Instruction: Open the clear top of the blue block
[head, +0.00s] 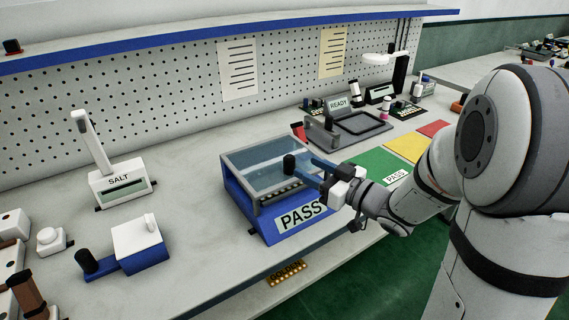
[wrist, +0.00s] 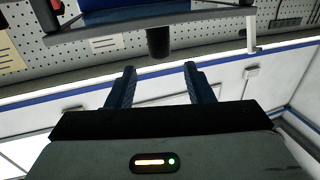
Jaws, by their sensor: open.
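The blue block (head: 238,200) with a PASS label stands near the front edge of the bench in the head view. Its clear top (head: 262,162) has a grey frame and lies shut over it. A black knob (head: 289,162) sticks out at the front of the top; it also shows in the wrist view as a black knob (wrist: 159,43). My gripper (head: 313,170) is at the right front of the knob with its blue fingers apart. In the wrist view my gripper (wrist: 159,70) is open and empty, with the knob just beyond the fingertips, roughly centred between them.
A SALT device (head: 122,185) and a smaller blue-and-white fixture (head: 137,243) stand to the left. A grey READY fixture (head: 345,130) stands behind right. Green (head: 372,163), yellow (head: 408,146) and red mats lie to the right. The bench between the SALT device and the block is clear.

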